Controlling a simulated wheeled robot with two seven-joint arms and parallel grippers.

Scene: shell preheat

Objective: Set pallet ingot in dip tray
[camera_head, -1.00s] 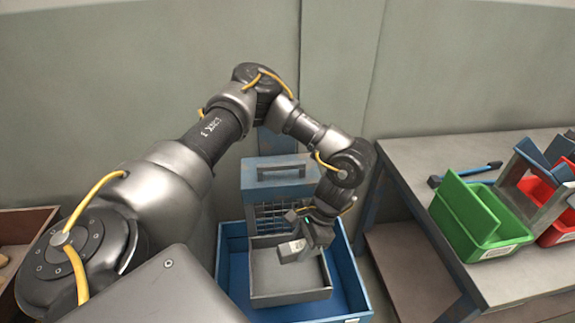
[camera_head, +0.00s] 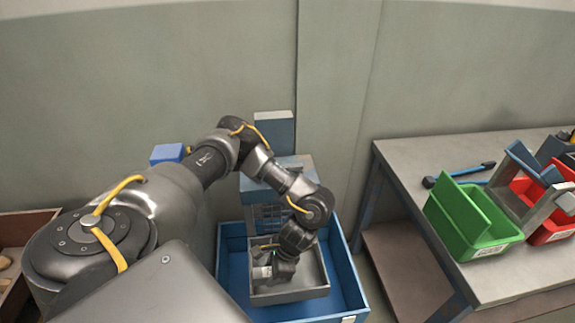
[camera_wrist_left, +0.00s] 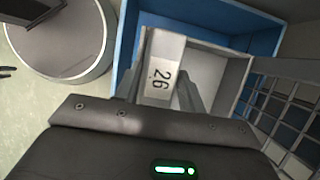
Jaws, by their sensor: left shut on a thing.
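My left gripper (camera_head: 270,272) is shut on a pale ingot (camera_head: 261,272). In the left wrist view the ingot (camera_wrist_left: 160,78) shows a label reading 26 between the fingers of the gripper (camera_wrist_left: 163,88). The gripper holds it low at the left side of the grey dip tray (camera_head: 292,296). The tray (camera_wrist_left: 212,72) also shows behind the ingot in the wrist view. I cannot tell whether the ingot touches the tray floor. My right gripper is not in view.
The tray sits in a blue bin (camera_head: 349,290), with a blue-topped wire-fronted unit (camera_head: 255,188) behind it. At right, a grey bench (camera_head: 415,160) carries a green bin (camera_head: 470,222), a red bin (camera_head: 553,230) and a blue-handled tool (camera_head: 465,172).

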